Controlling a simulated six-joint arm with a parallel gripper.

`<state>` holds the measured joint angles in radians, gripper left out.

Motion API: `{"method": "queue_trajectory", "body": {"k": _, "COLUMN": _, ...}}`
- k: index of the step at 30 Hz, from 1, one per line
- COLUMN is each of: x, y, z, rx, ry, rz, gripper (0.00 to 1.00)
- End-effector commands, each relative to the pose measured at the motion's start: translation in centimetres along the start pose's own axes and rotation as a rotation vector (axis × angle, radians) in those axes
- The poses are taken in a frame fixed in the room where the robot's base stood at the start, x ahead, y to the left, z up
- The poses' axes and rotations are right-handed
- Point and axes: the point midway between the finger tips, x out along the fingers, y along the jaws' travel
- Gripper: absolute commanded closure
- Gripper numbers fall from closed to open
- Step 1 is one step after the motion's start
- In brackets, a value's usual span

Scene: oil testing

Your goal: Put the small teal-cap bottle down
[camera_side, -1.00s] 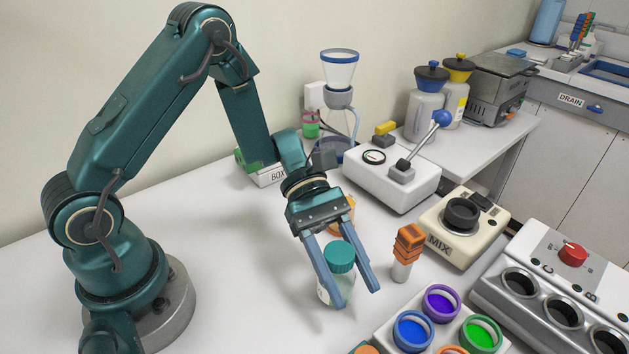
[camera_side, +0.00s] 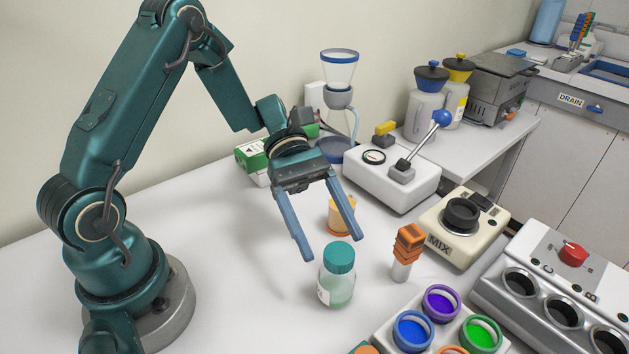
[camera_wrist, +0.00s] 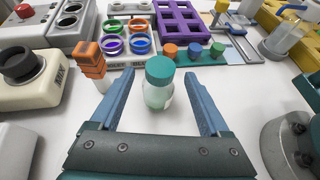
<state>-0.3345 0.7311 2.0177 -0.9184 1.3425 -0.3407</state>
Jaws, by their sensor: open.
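The small teal-cap bottle (camera_side: 338,276) stands upright on the white table, clear glass with a pale label and a teal cap. My gripper (camera_side: 332,248) is open and empty, above and behind the bottle in the side view. Its fingers are apart from the bottle. In the wrist view the bottle (camera_wrist: 159,84) stands just beyond the fingertips, in line with the gap between the fingers (camera_wrist: 153,85).
An orange-topped vial (camera_side: 406,252) stands right of the bottle. A rack of coloured cups (camera_side: 441,328) is at the front right. The MIX device (camera_side: 464,228) and a lever device (camera_side: 385,172) stand behind. An orange container (camera_side: 342,216) is behind my gripper.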

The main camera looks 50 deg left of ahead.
Motion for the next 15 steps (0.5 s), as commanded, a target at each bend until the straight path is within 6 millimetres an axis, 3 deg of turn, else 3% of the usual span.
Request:
{"method": "queue_trajectory", "body": {"k": 6, "x": -3.7, "y": 0.1, "z": -0.1, "rx": 0.001, "ry": 0.001, "rz": 0.003, "gripper": 0.20}}
{"method": "queue_trajectory", "body": {"k": 15, "x": -4.9, "y": -0.8, "z": 0.8, "rx": 0.074, "ry": 0.080, "rz": -0.034, "gripper": 0.20}}
